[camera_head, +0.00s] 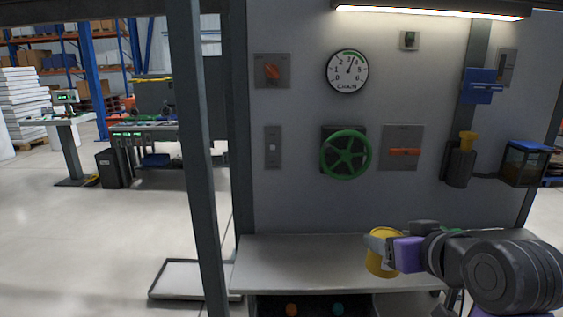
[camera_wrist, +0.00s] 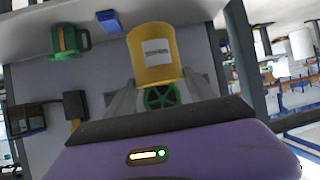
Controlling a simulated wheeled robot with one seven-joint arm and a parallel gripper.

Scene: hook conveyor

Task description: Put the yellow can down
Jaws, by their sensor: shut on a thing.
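The yellow can (camera_head: 379,266) is at the right part of the grey bench top (camera_head: 300,262) in the head view. My gripper (camera_head: 384,247) is shut on it from the right. In the wrist view, which is turned upside down, the yellow can (camera_wrist: 153,44) with its pale label sits between my two fingers (camera_wrist: 160,92). The can looks roughly upright. I cannot tell whether its base touches the bench or is a little above it.
A green mug (camera_wrist: 68,42) and a small blue block (camera_wrist: 108,20) stand on the bench beside the can in the wrist view. The bench left of the can is clear. A panel behind carries a green handwheel (camera_head: 346,155), a gauge (camera_head: 347,71) and switches.

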